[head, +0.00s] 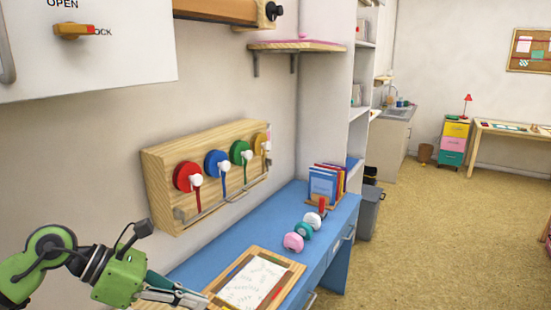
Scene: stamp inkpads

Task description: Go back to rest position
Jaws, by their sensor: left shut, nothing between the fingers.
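My left gripper (178,292) comes in from the lower left on a green arm. It is shut and empty, just left of a wooden-framed board with a white sheet (250,285) on the blue desk (215,246). A wooden wall rack (165,205) holds several coloured round pieces: red (187,177), blue (216,163), green (240,152) and yellow. My right gripper is not in view.
On the desk stand a pink round object (293,242), a teal one (303,230) and a white one (312,220), with books (324,184) behind. A cabinet (85,45) hangs at upper left. Open floor (440,230) lies to the right.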

